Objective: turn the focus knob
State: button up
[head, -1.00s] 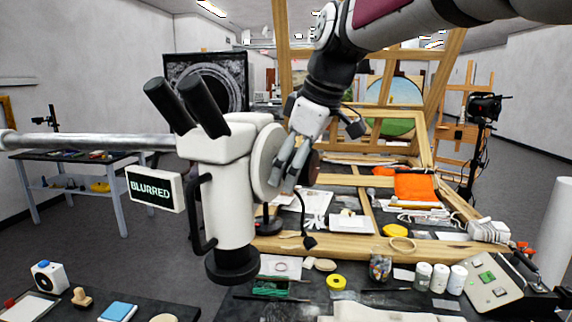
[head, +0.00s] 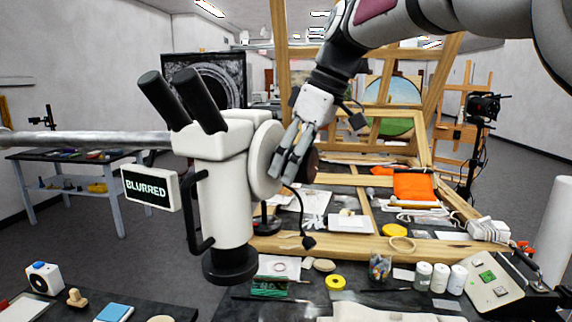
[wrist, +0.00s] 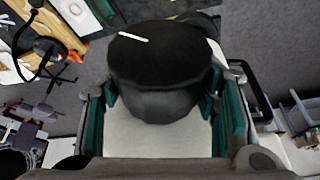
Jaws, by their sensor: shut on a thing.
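The white microscope (head: 225,215) with two black eyepieces fills the left middle of the head view. Its sign (head: 150,188) reads "BLURRED". The focus knob (wrist: 160,55) is a dark, round knob with a white mark line, large in the wrist view. In the head view it is mostly hidden behind my fingers, at the right of the microscope's pale round disc (head: 264,158). My gripper (head: 287,165) reaches down from the upper right and is shut on the knob. Its green-lined fingers flank the knob in the wrist view.
A bench (head: 390,298) with bottles, tape and papers lies below and right. Wooden frames (head: 440,130) stand behind my arm. A pale metal bar (head: 85,139) runs left from the microscope. A black cable (head: 302,220) hangs beside it.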

jog(key=shift+m+g+y, duration=0.3)
jog(key=shift+g+y, duration=0.4)
jog(key=shift+g, duration=0.5)
jog(key=o, duration=1.2)
jog(key=v, duration=0.9)
jog(key=shift+w+d+r, duration=0.1)
jog(key=shift+w+r, duration=0.1)
jog(key=shift+r, duration=0.2)
jog(key=shift+v, duration=1.1)
jog(key=shift+s, duration=0.1)
